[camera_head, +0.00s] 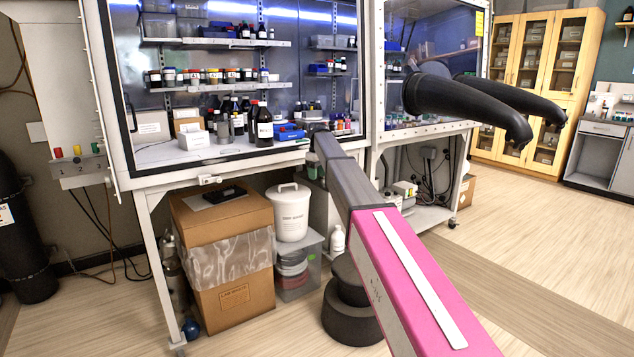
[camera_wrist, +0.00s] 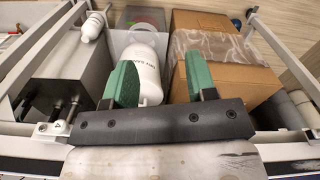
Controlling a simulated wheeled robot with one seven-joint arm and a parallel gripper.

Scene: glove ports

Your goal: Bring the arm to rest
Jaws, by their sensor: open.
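My arm (camera_head: 385,245), pink and grey, reaches from the lower right of the head view up to the front edge of the left hood. Its far end is small there, and the fingers are hard to make out. In the wrist view my gripper (camera_wrist: 158,80) has two green fingers spread well apart. Nothing is between them. Beyond and below them are a white lidded bucket (camera_wrist: 142,58) and a cardboard box (camera_wrist: 215,62); both appear apart from the fingers.
The hood (camera_head: 240,170) holds bottles and shelves. The bucket (camera_head: 289,212) and box (camera_head: 225,262) stand under it. Black gloves (camera_head: 455,98) stick out from the glove box at right. Black round weights (camera_head: 350,318) are on the floor beside my arm. Floor at right (camera_head: 530,230) is clear.

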